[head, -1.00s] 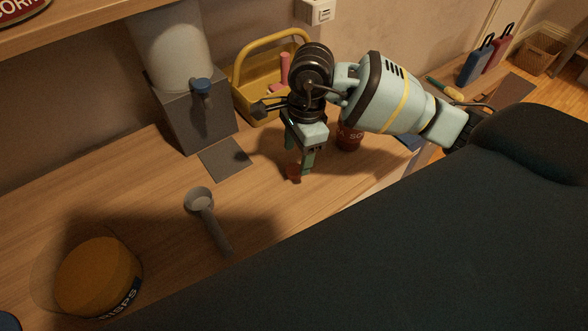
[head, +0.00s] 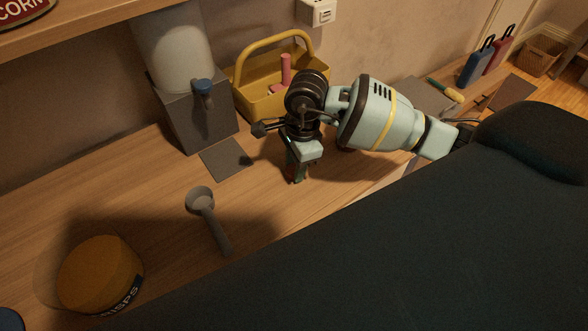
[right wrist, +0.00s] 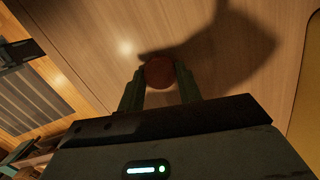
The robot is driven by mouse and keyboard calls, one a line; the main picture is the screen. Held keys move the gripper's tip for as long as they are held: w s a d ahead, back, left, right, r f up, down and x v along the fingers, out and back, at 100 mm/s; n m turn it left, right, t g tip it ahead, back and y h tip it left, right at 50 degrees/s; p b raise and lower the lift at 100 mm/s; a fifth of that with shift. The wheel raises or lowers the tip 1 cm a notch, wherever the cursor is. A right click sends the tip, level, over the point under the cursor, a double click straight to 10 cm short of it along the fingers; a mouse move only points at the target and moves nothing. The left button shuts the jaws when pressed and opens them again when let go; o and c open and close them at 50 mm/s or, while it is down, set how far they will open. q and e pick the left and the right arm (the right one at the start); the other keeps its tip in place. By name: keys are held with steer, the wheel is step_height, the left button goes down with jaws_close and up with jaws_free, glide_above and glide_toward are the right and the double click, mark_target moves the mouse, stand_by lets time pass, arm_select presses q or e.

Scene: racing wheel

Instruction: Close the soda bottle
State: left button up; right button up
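A small round red cap (right wrist: 159,73) shows in the right wrist view, between the fingertips of my right gripper (right wrist: 160,80). The fingers are apart, one on each side of it, and I see no clear grip on it. In the head view my right gripper (head: 297,172) points down at the table, and a bit of the red cap (head: 290,172) shows beside its fingers. The soda bottle is almost wholly hidden behind my right arm; only a dark red bit (head: 346,150) shows below the arm. My left gripper is not in view.
On the wooden table (head: 150,195) are a grey scoop (head: 208,215), a crisps tub (head: 98,272) and a dispenser (head: 195,110) with a dark mat (head: 226,159). A yellow caddy (head: 270,90) stands behind my right gripper. The table between scoop and gripper is clear.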

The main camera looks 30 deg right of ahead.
mark_target(293, 171)
steer(key=c, duration=0.3)
steer(key=shift+r, duration=0.15)
steer(key=shift+r, duration=0.55)
step_height(293, 171, up, 2)
steer(key=shift+s+r, duration=0.1)
steer(key=shift+s, duration=0.05)
steer(key=s+a, duration=0.1)
steer(key=s, duration=0.4)
steer(key=s+a+r, duration=0.1)
steer(key=s, duration=0.4)
steer(key=s+a+b, duration=0.1)
steer(key=s, duration=0.4)
steer(key=shift+s+a+r, duration=0.2)
